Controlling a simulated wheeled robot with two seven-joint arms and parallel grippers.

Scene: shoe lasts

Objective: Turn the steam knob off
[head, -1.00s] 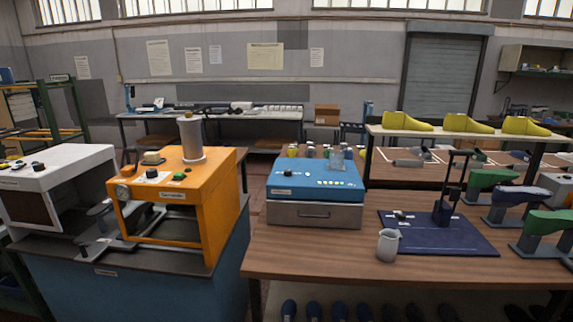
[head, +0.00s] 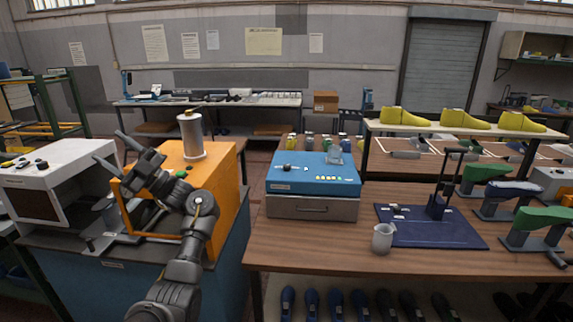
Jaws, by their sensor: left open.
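My left gripper (head: 107,146) reaches up from the bottom of the head view, its two fingers spread apart with nothing between them. It appears in front of the orange machine's (head: 229,185) top left part and hides the black knob there. A green button (head: 182,175) on that machine still shows. The blue-topped box (head: 345,174) on the wooden table has a black knob (head: 287,167). The white machine (head: 70,160) at left has a dark knob (head: 41,165). I cannot tell which knob is the steam one. My right gripper is not in view.
A metal cylinder (head: 193,138) stands on the orange machine. Yellow lasts (head: 397,116) sit on a shelf behind.

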